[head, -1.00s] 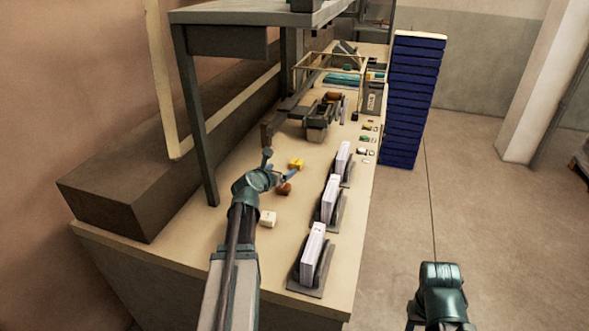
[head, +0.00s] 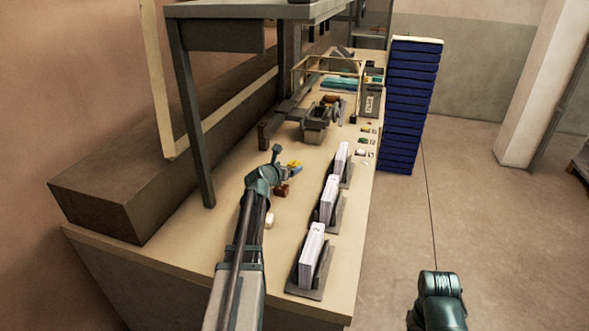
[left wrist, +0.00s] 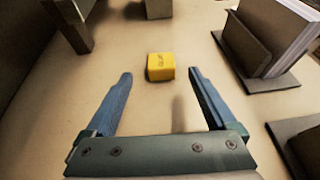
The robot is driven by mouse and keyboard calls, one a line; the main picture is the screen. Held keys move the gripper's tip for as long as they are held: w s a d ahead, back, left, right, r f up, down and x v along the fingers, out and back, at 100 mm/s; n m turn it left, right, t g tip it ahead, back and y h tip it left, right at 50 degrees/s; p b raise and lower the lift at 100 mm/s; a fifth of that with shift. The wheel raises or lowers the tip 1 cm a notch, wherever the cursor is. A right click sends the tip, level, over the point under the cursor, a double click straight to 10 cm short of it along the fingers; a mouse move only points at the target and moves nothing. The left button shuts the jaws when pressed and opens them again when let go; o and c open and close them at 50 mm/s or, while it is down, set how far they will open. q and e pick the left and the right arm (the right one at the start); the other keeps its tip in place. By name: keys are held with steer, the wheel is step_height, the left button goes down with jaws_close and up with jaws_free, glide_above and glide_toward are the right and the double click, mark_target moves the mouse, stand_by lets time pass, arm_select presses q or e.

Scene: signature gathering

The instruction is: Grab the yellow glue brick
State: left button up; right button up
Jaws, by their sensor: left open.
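The yellow glue brick (left wrist: 160,66) lies on the table in the left wrist view, just ahead of my left fingertips and between their lines. My left gripper (left wrist: 162,78) is open and empty, with its two blue fingers spread wider than the brick. In the head view the yellow brick (head: 295,165) shows just beyond my left gripper (head: 290,172), partly covered by it. In the head view my right arm shows at the bottom right, but its fingers do not show.
A brown brick (head: 282,190) and a white brick (head: 269,221) lie close to my left arm. Dark holders with white paper stacks (head: 311,256) line the table's right side. A shelf post (head: 190,120) stands to the left. A dark block (left wrist: 158,8) is farther ahead.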

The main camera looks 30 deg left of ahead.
mark_target(292, 165)
arm_select(q)
steer(key=b+x, duration=0.1)
steer(key=x, duration=0.1)
steer(key=b+x, duration=0.1)
steer(key=x, duration=0.2)
steer(key=shift+f, duration=0.3)
steer(key=shift+d+r, duration=0.1)
jaws_close()
